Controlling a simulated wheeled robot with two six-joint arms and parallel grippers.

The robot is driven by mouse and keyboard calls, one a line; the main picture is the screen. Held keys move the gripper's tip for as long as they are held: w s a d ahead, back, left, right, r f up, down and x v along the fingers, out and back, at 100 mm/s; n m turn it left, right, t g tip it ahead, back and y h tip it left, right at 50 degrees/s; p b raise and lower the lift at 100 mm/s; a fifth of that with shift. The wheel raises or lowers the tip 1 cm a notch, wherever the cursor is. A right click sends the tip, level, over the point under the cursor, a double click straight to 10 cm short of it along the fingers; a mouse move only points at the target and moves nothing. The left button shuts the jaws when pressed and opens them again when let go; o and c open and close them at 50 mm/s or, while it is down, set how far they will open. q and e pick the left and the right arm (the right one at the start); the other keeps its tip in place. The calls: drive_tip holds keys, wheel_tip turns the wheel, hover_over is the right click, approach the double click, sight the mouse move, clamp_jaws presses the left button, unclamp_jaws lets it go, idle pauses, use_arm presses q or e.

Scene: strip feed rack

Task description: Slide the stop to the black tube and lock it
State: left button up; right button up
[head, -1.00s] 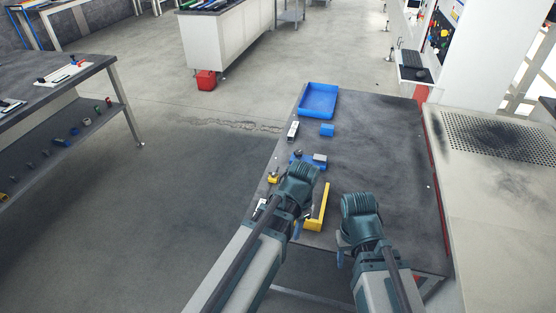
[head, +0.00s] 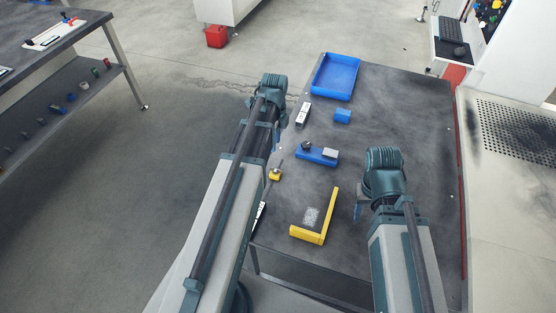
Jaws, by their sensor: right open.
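On the dark table lies a blue fixture (head: 318,157) with a dark knob at its left end and a pale grey block on its right part. I cannot tell surely which part is the stop, and I cannot make out a black tube. My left gripper (head: 273,90) is over the table's left edge, left of the white-and-black piece; its fingers are hidden behind the wrist. My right gripper (head: 361,206) is above the table, right of the yellow L-shaped piece, apart from the fixture. It is open, its fingers mostly hidden by the wrist.
A yellow L-shaped piece (head: 329,217) lies near the front. A small yellow piece (head: 275,175), a white-and-black piece (head: 303,114), a blue block (head: 342,116) and a blue tray (head: 335,91) lie farther along. The table's right part (head: 425,130) is clear.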

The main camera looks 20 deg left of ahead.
sight(275, 170)
use_arm(q)
drive_tip(key=shift+s+f, duration=0.1)
drive_tip(key=shift+f, duration=0.1)
use_arm(e)
drive_tip(key=shift+s+f, duration=0.1)
drive_tip(key=shift+f, duration=0.05)
use_arm(q)
wheel_tip(275, 170, down, 14)
drive_tip(key=b, duration=1.4)
drive_tip(key=shift+r, duration=0.25)
use_arm(e)
wheel_tip(275, 170, down, 14)
drive_tip(key=shift+r, duration=0.2)
use_arm(q)
clamp_jaws()
